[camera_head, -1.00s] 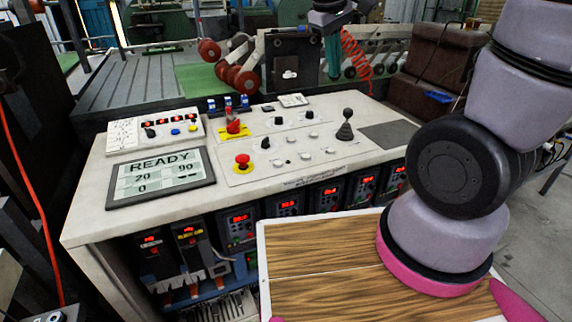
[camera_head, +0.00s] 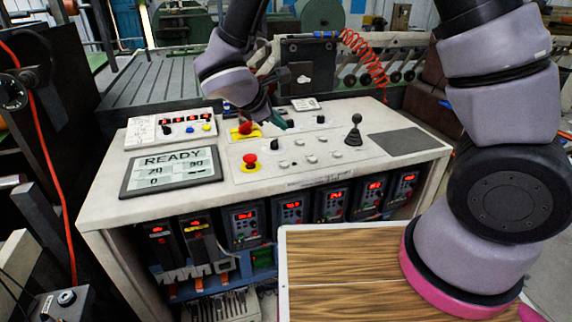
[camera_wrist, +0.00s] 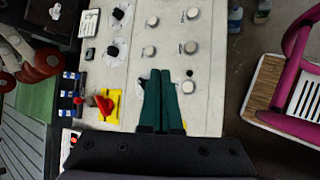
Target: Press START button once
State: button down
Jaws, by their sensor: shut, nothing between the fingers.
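The console (camera_head: 225,178) carries a panel with several round pale buttons (camera_head: 310,157), also in the wrist view (camera_wrist: 190,47). Their labels are too small to read, so I cannot tell which is START. The display (camera_head: 171,170) reads READY, 20, 90 and 0. My gripper (camera_head: 285,124) has dark green fingers, shut and empty, above the back part of the panel. In the wrist view my gripper (camera_wrist: 165,72) points down at the panel, with its fingertips between two pale buttons.
A red mushroom button (camera_head: 250,160) on yellow sits at the panel's left; another red switch (camera_head: 245,128) stands behind it, close to my arm. A black joystick (camera_head: 353,132) rises at the right. A dark flat pad (camera_head: 403,141) lies clear beyond it.

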aim_at(284, 164)
jog(key=shift+f, duration=0.1)
jog(key=shift+f, duration=4.3)
jog(key=shift+f, duration=0.4)
